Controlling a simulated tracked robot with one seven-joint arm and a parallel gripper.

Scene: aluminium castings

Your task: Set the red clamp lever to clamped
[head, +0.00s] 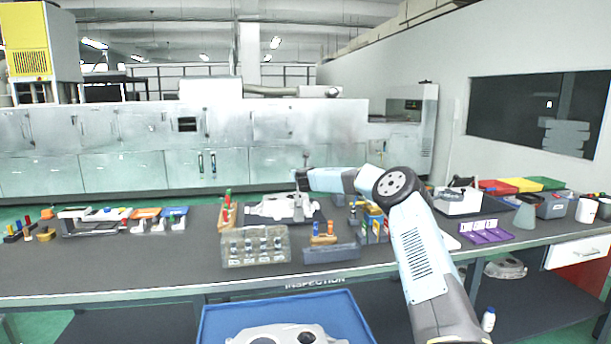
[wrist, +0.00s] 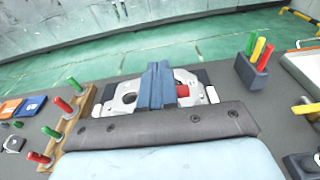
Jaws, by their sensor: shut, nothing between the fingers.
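A pale metal casting (head: 285,207) lies on a dark plate on the bench. It also shows in the wrist view (wrist: 127,97), beyond my gripper. A short red cylindrical part (wrist: 183,90) stands out at the casting, just right of my fingers; it may be the clamp lever's grip, but its arm and position are hidden. My gripper (head: 299,195) is over the casting. In the wrist view its blue-grey fingers (wrist: 158,83) are together and empty, covering the casting's middle. I cannot tell whether they touch the red part.
A wooden rack (wrist: 72,122) with red and green handles stands left of the casting. A holder (wrist: 251,73) with green, yellow and red handles stands right. A clear-sided box (head: 255,247) and a grey block (head: 331,253) are in front. A blue tray (head: 210,325) is below the bench edge.

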